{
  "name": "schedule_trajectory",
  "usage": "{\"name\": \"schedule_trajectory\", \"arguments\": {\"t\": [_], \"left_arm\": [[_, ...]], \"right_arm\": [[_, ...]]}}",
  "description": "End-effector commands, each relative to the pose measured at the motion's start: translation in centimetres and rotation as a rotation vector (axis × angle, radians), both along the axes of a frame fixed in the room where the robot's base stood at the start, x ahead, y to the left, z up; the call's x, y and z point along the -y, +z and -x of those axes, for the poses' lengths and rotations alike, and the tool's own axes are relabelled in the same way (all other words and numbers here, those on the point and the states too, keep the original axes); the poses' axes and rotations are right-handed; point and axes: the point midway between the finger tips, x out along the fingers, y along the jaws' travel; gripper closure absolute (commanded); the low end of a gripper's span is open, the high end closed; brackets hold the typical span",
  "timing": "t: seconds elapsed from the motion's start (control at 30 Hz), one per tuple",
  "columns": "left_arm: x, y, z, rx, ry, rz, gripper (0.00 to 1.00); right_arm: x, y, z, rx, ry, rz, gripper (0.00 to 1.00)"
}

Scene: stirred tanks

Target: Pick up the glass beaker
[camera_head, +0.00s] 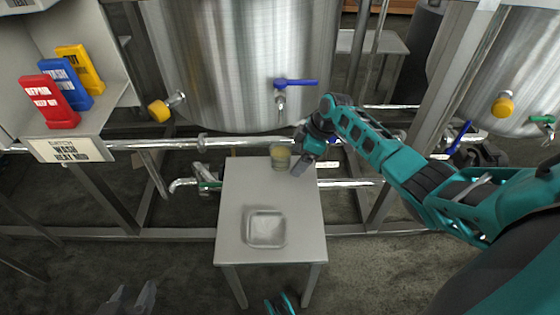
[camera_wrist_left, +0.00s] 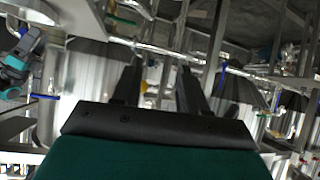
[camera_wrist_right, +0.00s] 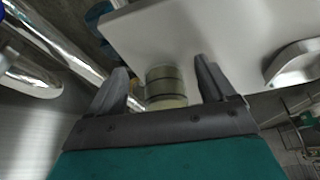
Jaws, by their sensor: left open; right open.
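The glass beaker (camera_head: 280,156), with yellowish-green contents, stands upright near the far edge of a small grey table (camera_head: 235,200). In the right wrist view the beaker (camera_wrist_right: 166,82) shows between the two fingers of my right gripper (camera_wrist_right: 162,66), nearer the left finger. My right gripper (camera_head: 300,165) is open just right of the beaker in the head view; I cannot tell whether a finger touches it. My left gripper (camera_head: 132,298) is open and empty at the bottom left, away from the table. It also shows in the left wrist view (camera_wrist_left: 162,66).
A shallow square tray (camera_head: 266,229) lies on the table's near half. Behind the table are pipes and a large steel tank (camera_head: 230,60) with a blue-handled valve (camera_head: 295,83). A shelf at left holds red (camera_head: 50,100), blue and yellow signs.

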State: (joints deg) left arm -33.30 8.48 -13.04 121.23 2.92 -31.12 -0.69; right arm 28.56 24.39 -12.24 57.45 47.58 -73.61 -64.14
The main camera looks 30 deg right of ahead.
Motion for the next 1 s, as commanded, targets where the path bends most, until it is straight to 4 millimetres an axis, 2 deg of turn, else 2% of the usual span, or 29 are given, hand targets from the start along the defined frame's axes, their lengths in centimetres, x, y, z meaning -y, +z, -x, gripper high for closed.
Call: {"name": "schedule_trajectory", "arguments": {"t": [0.17,0.43,0.5,0.73,1.0], "left_arm": [[0.1,0.1,-0.1,0.008,0.000,0.005,0.57],[0.4,-0.9,-0.1,0.000,-0.002,0.012,0.57],[0.6,-1.4,-0.1,-0.004,-0.005,0.013,0.57],[0.8,-0.5,-0.4,0.008,-0.010,0.018,0.57],[0.8,-0.4,-0.5,0.013,-0.009,0.019,0.57]], "right_arm": [[-0.9,-0.1,-0.6,0.002,0.001,0.000,0.17],[-4.5,-0.2,-3.0,0.001,0.001,-0.001,0.17],[-4.5,-1.2,-2.9,0.000,-0.001,0.001,0.17],[-4.5,-1.1,-3.0,0.001,-0.001,0.002,0.17],[-4.5,-1.1,-3.0,0.001,-0.001,0.002,0.42]]}}
